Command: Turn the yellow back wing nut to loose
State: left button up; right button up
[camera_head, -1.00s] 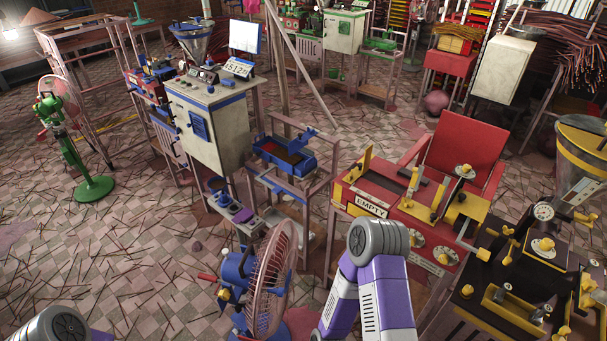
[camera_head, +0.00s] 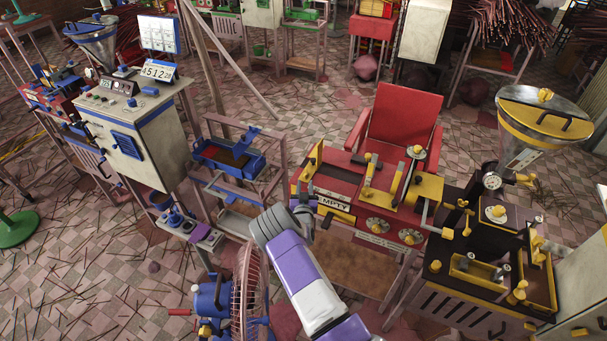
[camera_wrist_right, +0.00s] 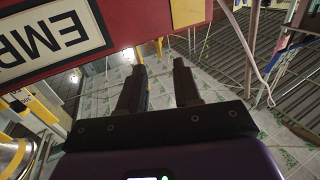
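Several yellow knobs and clamp parts show in the head view, and they are too small to tell which is the back wing nut. One yellow knob (camera_head: 417,150) stands at the back of the red extruder table (camera_head: 347,222). Another yellow knob (camera_head: 497,211) sits on the dark yellow-trimmed machine (camera_head: 465,250) at right. My right gripper (camera_head: 306,206) is at the left front of the red table, beside its EMPTY sign (camera_head: 333,204). In the right wrist view my right gripper (camera_wrist_right: 160,73) has its fingers apart with nothing between them. My left gripper is out of view.
A red chair (camera_head: 405,125) stands behind the red table. A blue fan (camera_head: 235,300) stands in front of it, left of my right arm. A white-and-blue cabinet (camera_head: 140,145) and a blue tray (camera_head: 228,158) are further left.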

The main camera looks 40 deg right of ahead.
aim_at(306, 181)
jog(key=shift+b+x, duration=0.3)
jog(key=shift+x, duration=2.65)
jog(key=shift+f, duration=0.1)
grip_shut()
